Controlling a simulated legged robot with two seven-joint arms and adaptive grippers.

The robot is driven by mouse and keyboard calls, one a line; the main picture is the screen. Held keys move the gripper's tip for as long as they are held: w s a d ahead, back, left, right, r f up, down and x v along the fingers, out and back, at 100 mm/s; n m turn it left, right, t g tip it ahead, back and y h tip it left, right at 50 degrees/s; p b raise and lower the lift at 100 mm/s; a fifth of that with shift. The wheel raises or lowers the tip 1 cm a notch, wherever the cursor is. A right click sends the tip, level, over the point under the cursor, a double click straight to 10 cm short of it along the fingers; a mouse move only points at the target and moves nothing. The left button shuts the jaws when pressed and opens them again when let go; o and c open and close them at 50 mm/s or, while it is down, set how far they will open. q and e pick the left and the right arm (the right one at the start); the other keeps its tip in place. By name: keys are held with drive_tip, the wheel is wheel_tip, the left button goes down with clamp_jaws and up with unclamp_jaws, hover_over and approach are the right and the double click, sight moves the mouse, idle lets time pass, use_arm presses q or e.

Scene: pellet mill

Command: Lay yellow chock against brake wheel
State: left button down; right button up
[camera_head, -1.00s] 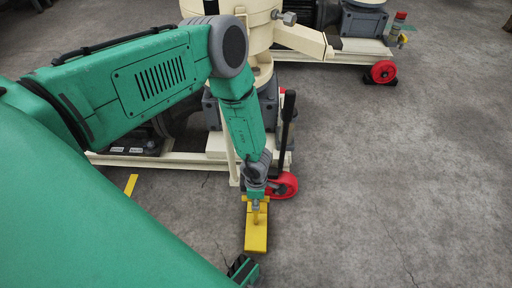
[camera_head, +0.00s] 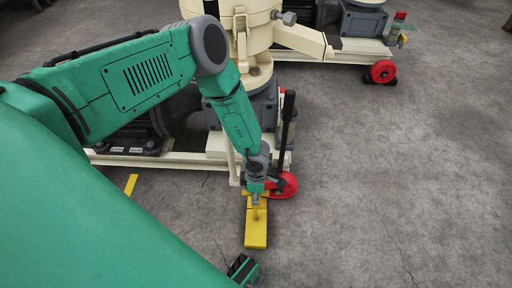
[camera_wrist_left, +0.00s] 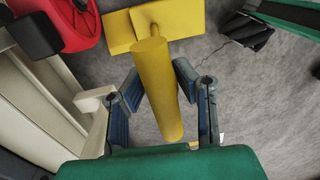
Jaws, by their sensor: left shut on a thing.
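The yellow chock (camera_head: 256,230) is low at the front of the near machine, with its far end close beside the red brake wheel (camera_head: 286,187). My left gripper (camera_head: 255,199) is shut on the chock's upright yellow post. In the left wrist view the post (camera_wrist_left: 157,85) stands between the two fingers, and the chock's body (camera_wrist_left: 180,18) shows beyond it. The red wheel (camera_wrist_left: 55,22) is at the upper left there, very near the chock's edge; I cannot tell whether they touch.
The cream frame (camera_head: 180,159) of the near machine lies behind the chock, with a dark upright lever (camera_head: 287,118) above the wheel. A second machine has another red wheel (camera_head: 383,71) at the back right. A yellow floor strip (camera_head: 130,184) is at left. The concrete at right is clear.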

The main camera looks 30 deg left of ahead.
use_arm(q)
drive_tip(key=shift+w, duration=0.15)
drive_tip(key=shift+w+a, duration=0.4)
drive_tip(key=shift+w, duration=0.25)
drive_tip(key=shift+w+a, duration=0.35)
drive_tip(key=shift+w, duration=0.25)
drive_tip(key=shift+w+r, duration=0.1)
drive_tip(key=shift+w+a, duration=0.4)
drive_tip(key=shift+w, duration=0.2)
drive_tip(key=shift+w+a, duration=0.35)
drive_tip(key=shift+w, duration=0.2)
idle(0.4)
drive_tip(key=shift+w+d, duration=0.1)
drive_tip(key=shift+d, duration=0.05)
idle(0.5)
drive_tip(key=shift+w+d, duration=0.2)
drive_tip(key=shift+d, duration=0.05)
idle(0.6)
drive_tip(key=shift+f, duration=0.25)
